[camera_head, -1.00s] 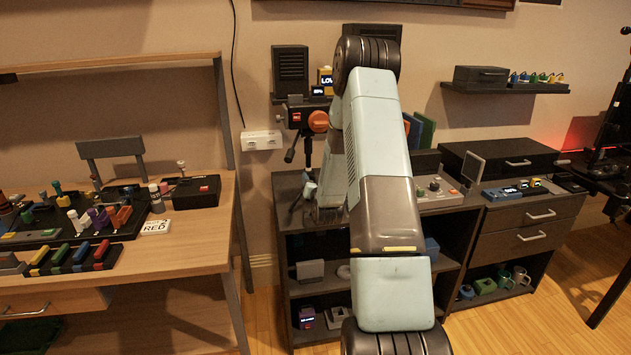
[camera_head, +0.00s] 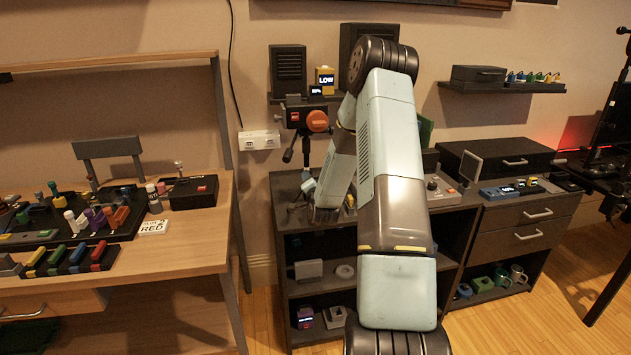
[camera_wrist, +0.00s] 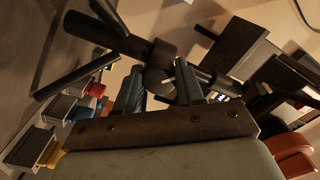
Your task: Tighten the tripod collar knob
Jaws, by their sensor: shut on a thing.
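The tripod (camera_head: 306,151) stands on the dark cabinet top, with a black device with an orange disc (camera_head: 317,121) on its head and a handle slanting down to the left. In the wrist view its dark column and collar (camera_wrist: 163,58) lie just beyond my fingertips, with dark rods spreading from it. My gripper (camera_wrist: 160,86) has its two fingers on a small dark part at the collar, apparently the collar knob, which is mostly hidden between them. In the head view my gripper (camera_head: 309,186) is low beside the tripod, partly covered by my wrist.
A yellow box reading LOW (camera_head: 325,79) and a dark speaker-like box (camera_head: 289,70) stand on a shelf behind the tripod. A control box (camera_head: 440,189) is to the right on the cabinet. A wooden workbench (camera_head: 215,240) is at the left, with open floor between.

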